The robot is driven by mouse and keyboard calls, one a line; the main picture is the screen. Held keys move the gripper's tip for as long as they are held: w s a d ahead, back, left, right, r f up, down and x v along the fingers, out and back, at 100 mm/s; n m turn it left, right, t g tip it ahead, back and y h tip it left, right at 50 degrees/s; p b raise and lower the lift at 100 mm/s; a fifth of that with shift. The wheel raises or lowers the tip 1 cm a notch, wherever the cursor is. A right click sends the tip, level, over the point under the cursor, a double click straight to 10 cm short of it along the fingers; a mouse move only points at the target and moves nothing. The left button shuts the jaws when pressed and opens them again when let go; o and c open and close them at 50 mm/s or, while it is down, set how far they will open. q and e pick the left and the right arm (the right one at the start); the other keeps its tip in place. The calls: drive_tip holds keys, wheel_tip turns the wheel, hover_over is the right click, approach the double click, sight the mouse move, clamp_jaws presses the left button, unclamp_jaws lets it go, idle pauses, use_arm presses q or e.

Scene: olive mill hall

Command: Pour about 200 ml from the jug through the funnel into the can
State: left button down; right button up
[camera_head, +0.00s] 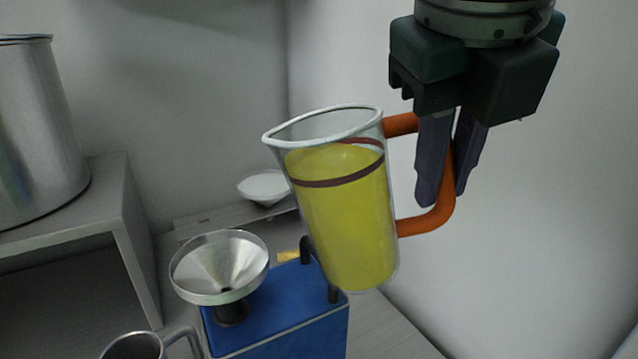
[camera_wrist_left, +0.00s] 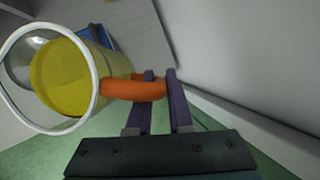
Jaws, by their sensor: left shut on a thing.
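The clear jug (camera_head: 345,225) holds yellow liquid nearly up to its upper dark band. It hangs leaning slightly, its spout towards the left. My left gripper (camera_head: 441,198) is shut on its orange handle (camera_head: 440,219). The jug also shows in the left wrist view (camera_wrist_left: 68,80). The blue can (camera_head: 280,317) stands below and behind the jug, which hides part of it. The metal funnel (camera_head: 220,268) sits upright on the can, left of and lower than the jug's spout. No liquid stream shows. My right gripper is in neither view.
A metal mug (camera_head: 135,346) stands at the bottom left, close to the can. A large steel vessel (camera_head: 38,135) stands on a grey raised shelf (camera_head: 122,215) at the left. A white shallow dish (camera_head: 266,187) lies behind. A bare wall (camera_head: 560,220) is close on the right.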

sight(373, 141)
use_arm(q)
drive_tip(key=shift+a+r+n+h, duration=0.3)
drive_tip(key=shift+a+r+h, duration=0.85)
drive_tip(key=shift+h, duration=0.35)
drive_tip(key=shift+a+r+h, duration=0.25)
drive_tip(key=shift+a+h, duration=0.15)
drive_tip(key=shift+a+r, duration=0.1)
drive_tip(key=shift+a, duration=0.2)
drive_tip(key=shift+s+a+f+t+h+b, duration=0.15)
drive_tip(key=shift+f+t+h+b, duration=0.15)
drive_tip(key=shift+h+b, duration=0.4)
drive_tip(key=shift+a+f+n+h+b, duration=0.15)
drive_tip(key=shift+a+n+h+b, duration=0.15)
drive_tip(key=shift+b, duration=0.35)
drive_tip(key=shift+a+r+n+t+h+b, duration=0.2)
drive_tip(key=shift+a+h+b, duration=0.1)
drive_tip(key=shift+h+b, duration=0.6)
drive_tip(key=shift+a+r+n+t+h+b, duration=0.1)
drive_tip(key=shift+a+n+t+h+b, duration=0.15)
drive_tip(key=shift+h+b, duration=0.65)
idle(0.7)
